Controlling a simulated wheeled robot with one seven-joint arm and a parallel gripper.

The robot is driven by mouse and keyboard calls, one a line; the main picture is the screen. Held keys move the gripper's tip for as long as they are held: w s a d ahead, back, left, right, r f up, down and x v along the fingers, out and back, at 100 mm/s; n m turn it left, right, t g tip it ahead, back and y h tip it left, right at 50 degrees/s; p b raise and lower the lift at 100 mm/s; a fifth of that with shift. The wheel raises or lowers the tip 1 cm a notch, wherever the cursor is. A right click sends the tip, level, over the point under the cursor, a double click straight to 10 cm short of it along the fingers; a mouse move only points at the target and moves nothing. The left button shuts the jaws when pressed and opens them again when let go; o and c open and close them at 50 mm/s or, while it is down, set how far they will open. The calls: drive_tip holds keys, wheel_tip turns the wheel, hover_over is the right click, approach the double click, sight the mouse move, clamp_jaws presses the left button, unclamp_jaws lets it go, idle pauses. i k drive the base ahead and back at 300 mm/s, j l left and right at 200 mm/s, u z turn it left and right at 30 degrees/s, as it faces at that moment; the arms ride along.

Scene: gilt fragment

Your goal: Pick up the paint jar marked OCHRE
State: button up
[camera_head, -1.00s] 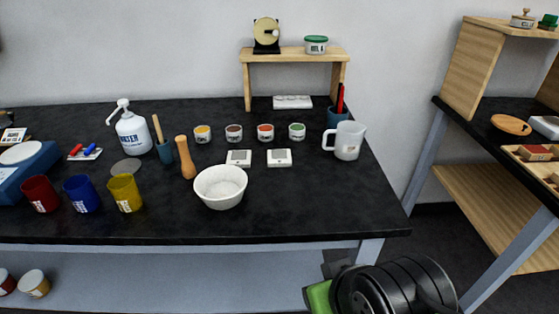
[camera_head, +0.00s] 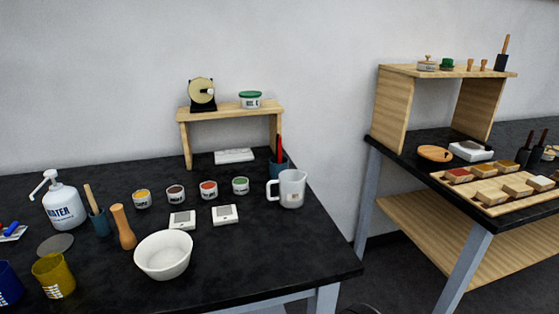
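Small white paint jars stand in a row on the black table: one with yellow paint (camera_head: 141,200), one with brown (camera_head: 175,195), one with red (camera_head: 209,191) and one with green (camera_head: 240,186). Their labels are too small to read, so I cannot tell from the lettering which is marked OCHRE; the yellow one is leftmost. They stand upright and apart. My gripper is not in view; only a dark sliver, seemingly of my arm, shows at the bottom edge.
In front of the jars are a white bowl (camera_head: 163,256), a wooden pestle (camera_head: 123,228) and two small white devices (camera_head: 182,221). A wooden riser (camera_head: 187,141) is behind. Another bench (camera_head: 463,219) stands right.

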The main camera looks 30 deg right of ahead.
sight(141, 198)
drive_tip(key=i+j, duration=0.1)
drive_tip(key=j, duration=0.25)
drive_tip(key=i+j, duration=0.15)
drive_tip(key=j, duration=0.2)
drive_tip(key=i+j, duration=0.1)
drive_tip(key=j, duration=0.25)
drive_tip(key=i+j, duration=0.1)
drive_tip(key=j, duration=0.3)
drive_tip(key=i+j, duration=0.15)
drive_tip(key=j, duration=0.2)
drive_tip(key=i+j, duration=0.1)
drive_tip(key=j, duration=0.25)
